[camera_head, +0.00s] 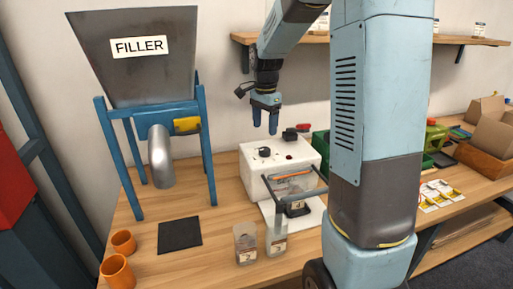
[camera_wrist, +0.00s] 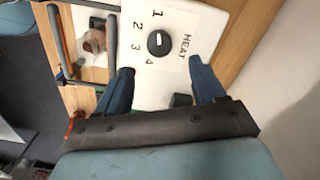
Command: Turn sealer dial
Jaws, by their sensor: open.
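The sealer (camera_head: 255,182) is a white box on the bench. Its black round dial (camera_head: 265,152) is on the top face. In the wrist view the dial (camera_wrist: 159,43) has a HEAT label and numbers 1 to 4 around it. A pale mark shows on the knob, but I cannot tell which number it points at. My gripper (camera_head: 265,125) is open and empty, pointing down above the sealer, apart from the dial. In the wrist view the dial lies ahead, roughly between the fingertips of my gripper (camera_wrist: 162,66).
The sealer's bar frame (camera_head: 268,190) stands at its front, with a bag (camera_head: 298,208) by it. Two clear bags (camera_head: 246,245) stand on the bench (camera_head: 180,265). The filler (camera_head: 140,65), a dark mat (camera_head: 180,234) and orange cups (camera_head: 117,271) are left. A shelf (camera_head: 460,40) is above right.

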